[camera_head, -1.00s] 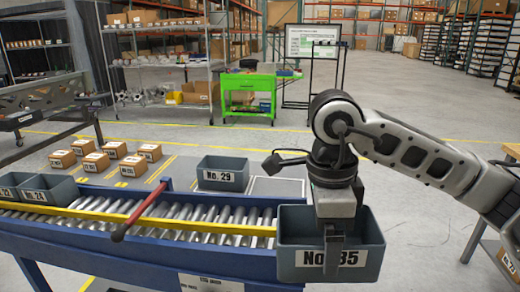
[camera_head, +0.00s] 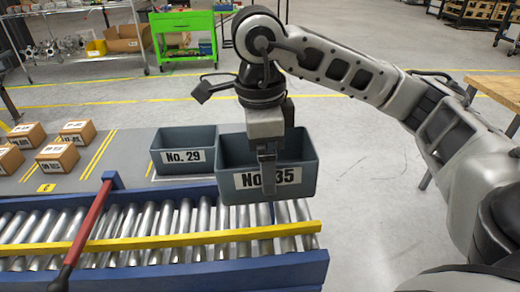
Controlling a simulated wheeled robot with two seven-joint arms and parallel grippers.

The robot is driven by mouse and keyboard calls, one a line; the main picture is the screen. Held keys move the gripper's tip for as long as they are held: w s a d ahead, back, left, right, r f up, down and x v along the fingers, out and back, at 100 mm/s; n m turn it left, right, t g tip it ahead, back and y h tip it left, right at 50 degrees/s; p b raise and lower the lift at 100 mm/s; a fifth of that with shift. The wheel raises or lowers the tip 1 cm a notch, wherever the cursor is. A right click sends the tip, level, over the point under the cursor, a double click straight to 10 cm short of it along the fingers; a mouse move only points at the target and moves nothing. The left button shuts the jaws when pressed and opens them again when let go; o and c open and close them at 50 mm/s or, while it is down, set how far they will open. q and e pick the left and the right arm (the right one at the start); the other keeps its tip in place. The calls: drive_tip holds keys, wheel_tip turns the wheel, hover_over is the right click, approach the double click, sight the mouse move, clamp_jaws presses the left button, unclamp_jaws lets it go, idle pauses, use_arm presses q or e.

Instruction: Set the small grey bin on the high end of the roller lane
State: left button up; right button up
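A grey bin labelled No. 35 (camera_head: 226,168) is in my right gripper (camera_head: 268,185), whose fingers grip its front wall and partly cover the label. The bin looks upright and empty. It overlaps the far edge of the roller lane (camera_head: 150,218) near the lane's right end; I cannot tell whether it touches the rollers or hangs above them. Which end of the lane is higher is not clear. A second grey bin labelled No. 29 (camera_head: 187,158) stands behind the lane, just left of bin No. 35. My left gripper is not in view.
A red bar (camera_head: 88,222) crosses the lane left of the bins, and a yellow rail (camera_head: 160,242) runs along its near side. Several cardboard boxes (camera_head: 58,157) sit at the far left. A green cart (camera_head: 183,35) stands farther back. Open floor lies to the right.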

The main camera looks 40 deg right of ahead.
wheel_tip(320, 180, down, 6)
drive_tip(key=b, duration=0.4)
drive_tip(key=shift+d+r+b, duration=0.1)
drive_tip(key=shift+d+b, duration=0.05)
drive_tip(key=shift+b, duration=0.15)
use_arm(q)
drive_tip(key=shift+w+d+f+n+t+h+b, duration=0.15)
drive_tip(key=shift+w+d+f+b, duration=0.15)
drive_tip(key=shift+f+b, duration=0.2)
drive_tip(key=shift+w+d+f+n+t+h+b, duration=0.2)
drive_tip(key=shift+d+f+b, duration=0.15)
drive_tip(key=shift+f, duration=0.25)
use_arm(e)
drive_tip(key=shift+f, duration=0.8)
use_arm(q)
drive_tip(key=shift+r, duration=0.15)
use_arm(e)
drive_tip(key=o, duration=0.8)
drive_tip(key=shift+c, duration=0.2)
use_arm(q)
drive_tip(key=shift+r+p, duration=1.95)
drive_tip(key=shift+p, duration=0.15)
use_arm(e)
drive_tip(key=shift+r, duration=2.25)
